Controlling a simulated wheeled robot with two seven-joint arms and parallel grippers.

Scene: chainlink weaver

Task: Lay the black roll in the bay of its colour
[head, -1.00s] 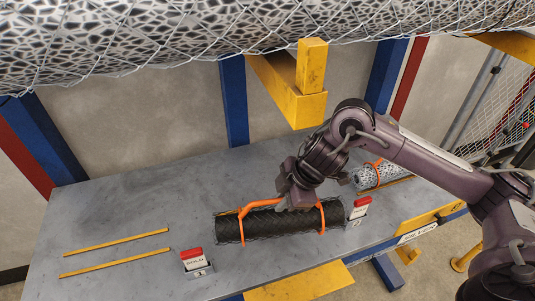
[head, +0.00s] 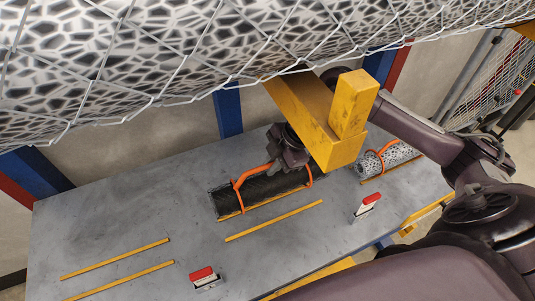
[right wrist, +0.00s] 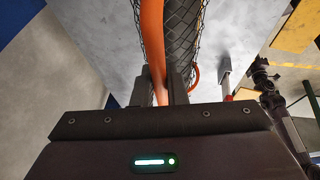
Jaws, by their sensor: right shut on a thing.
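The black roll (head: 240,197), in dark mesh, has an orange carrying handle (head: 238,183) and lies lengthwise at mid table in the head view. My right gripper (head: 287,163) is above it, shut on the handle. In the right wrist view the fingers (right wrist: 169,85) close on the orange bar, with the black roll (right wrist: 181,35) just beyond. A pair of yellow strips (head: 275,220) is at the roll's near side, the farther strip along its front edge. I cannot tell whether the roll touches the table. My left gripper is not in view.
Another pair of yellow strips (head: 115,258) lies empty at left on the grey table (head: 110,215). A white patterned roll (head: 397,153) lies at right. Red-topped cards (head: 203,277) (head: 368,203) stand near the front. A yellow beam (head: 318,125) and a big meshed roll (head: 180,60) overhang.

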